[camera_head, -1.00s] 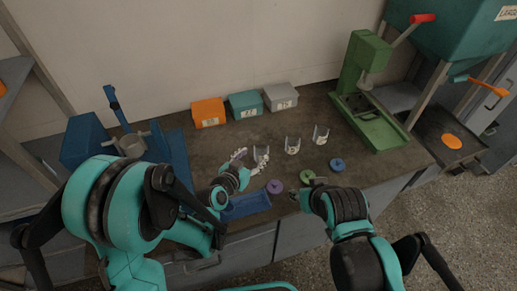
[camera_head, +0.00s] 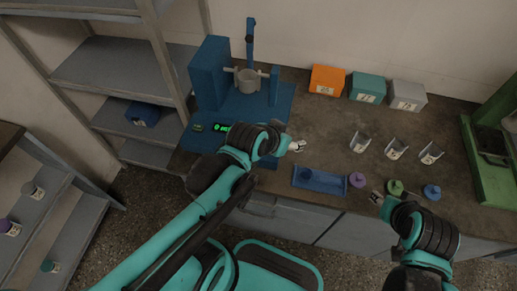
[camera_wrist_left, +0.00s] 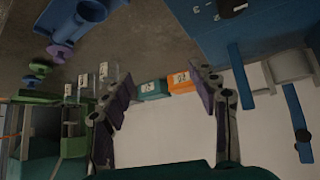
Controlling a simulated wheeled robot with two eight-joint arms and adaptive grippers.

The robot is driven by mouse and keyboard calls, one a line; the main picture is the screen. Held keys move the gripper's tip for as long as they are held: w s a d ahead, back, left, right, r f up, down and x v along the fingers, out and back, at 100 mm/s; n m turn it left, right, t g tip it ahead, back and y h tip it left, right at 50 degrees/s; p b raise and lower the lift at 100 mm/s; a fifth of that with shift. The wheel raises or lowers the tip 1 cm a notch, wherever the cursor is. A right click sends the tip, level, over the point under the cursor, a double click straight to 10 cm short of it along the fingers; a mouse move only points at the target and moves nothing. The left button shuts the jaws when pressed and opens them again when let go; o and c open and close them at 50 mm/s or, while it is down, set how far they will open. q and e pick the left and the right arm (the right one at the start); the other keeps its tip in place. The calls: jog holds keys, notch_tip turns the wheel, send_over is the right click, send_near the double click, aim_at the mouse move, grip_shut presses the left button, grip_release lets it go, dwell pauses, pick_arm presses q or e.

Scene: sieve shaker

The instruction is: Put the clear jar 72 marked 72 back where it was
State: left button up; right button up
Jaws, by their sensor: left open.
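Three clear open jars stand in a row on the bench: a left one (camera_head: 360,141), a middle one (camera_head: 396,149) and a right one (camera_head: 431,153). Their labels are too small to read, so I cannot tell which is 72. The left jar also shows in the left wrist view (camera_wrist_left: 109,72). My left gripper (camera_head: 297,145) is open and empty, left of the jars and beside the blue shaker (camera_head: 212,75); its spread fingers show in the left wrist view (camera_wrist_left: 163,85). My right gripper (camera_head: 378,198) is low at the bench's front edge; its jaws are unclear.
A blue tray (camera_head: 320,180) and purple (camera_head: 357,180), green (camera_head: 395,187) and blue (camera_head: 432,192) lids lie along the front. Orange (camera_head: 327,79), teal (camera_head: 367,88) and grey (camera_head: 407,95) boxes stand behind. Lidded containers sit on the left shelf (camera_head: 75,222). A green press (camera_head: 490,150) stands right.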

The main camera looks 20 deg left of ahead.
pick_arm(q)
jog(key=s+a+n+g+y, duration=0.1)
jog(key=s+a+n+y, duration=0.1)
jog(key=s+a, duration=0.4)
jog(key=shift+s, duration=0.7)
jog(key=shift+d, duration=0.1)
dwell(0.3)
